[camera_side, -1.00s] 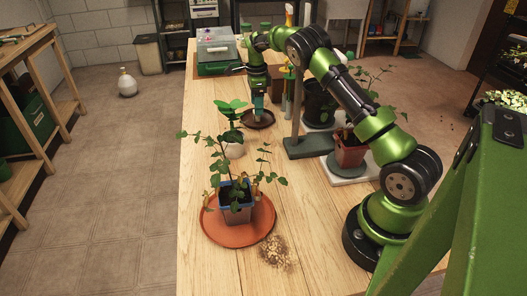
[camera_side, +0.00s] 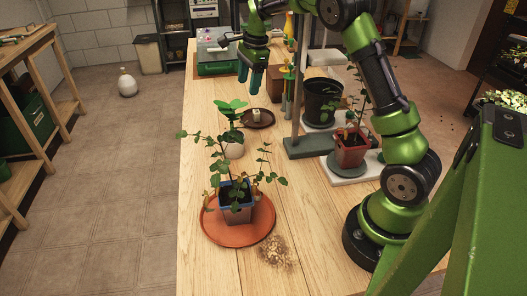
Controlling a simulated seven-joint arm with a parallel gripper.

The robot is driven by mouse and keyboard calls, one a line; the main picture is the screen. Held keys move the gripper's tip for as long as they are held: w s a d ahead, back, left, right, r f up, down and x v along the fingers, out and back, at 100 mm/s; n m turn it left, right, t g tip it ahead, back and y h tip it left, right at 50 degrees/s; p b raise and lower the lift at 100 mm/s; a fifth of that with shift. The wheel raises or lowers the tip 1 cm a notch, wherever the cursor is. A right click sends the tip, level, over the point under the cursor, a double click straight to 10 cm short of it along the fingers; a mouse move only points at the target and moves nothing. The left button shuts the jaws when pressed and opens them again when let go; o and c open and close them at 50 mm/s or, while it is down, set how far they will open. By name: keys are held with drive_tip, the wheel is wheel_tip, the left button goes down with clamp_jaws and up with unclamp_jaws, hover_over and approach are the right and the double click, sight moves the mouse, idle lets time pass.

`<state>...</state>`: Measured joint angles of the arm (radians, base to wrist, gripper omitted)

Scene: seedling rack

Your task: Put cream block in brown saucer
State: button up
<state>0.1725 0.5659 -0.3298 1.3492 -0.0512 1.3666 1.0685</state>
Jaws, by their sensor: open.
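The cream block (camera_side: 257,113) is a small pale piece sitting inside the dark brown saucer (camera_side: 268,123), near its middle. My gripper (camera_side: 250,78) is open and empty, held in the air above and a little behind the saucer, apart from the block. Nothing shows between its fingers.
A potted plant stands on an orange saucer (camera_side: 212,230) in front, with spilled soil (camera_side: 276,251) beside it. A grey-green stand base (camera_side: 308,146) and black pot (camera_side: 322,98) are to the right.

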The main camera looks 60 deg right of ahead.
drive_tip(key=s+a+r+n+t, duration=0.2)
drive_tip(key=s+a+r+n, duration=0.4)
drive_tip(key=a+r, duration=0.15)
drive_tip(key=s+a+n+t, duration=0.1)
drive_tip(key=s+a+n, duration=0.5)
drive_tip(key=s, duration=0.3)
drive_tip(key=s+a+n+t+y, duration=0.1)
drive_tip(key=s+a+n+t, duration=0.1)
drive_tip(key=s+a+n, duration=0.5)
drive_tip(key=s, duration=0.2)
drive_tip(key=shift+s, duration=0.35)
drive_tip(key=shift+r, duration=0.15)
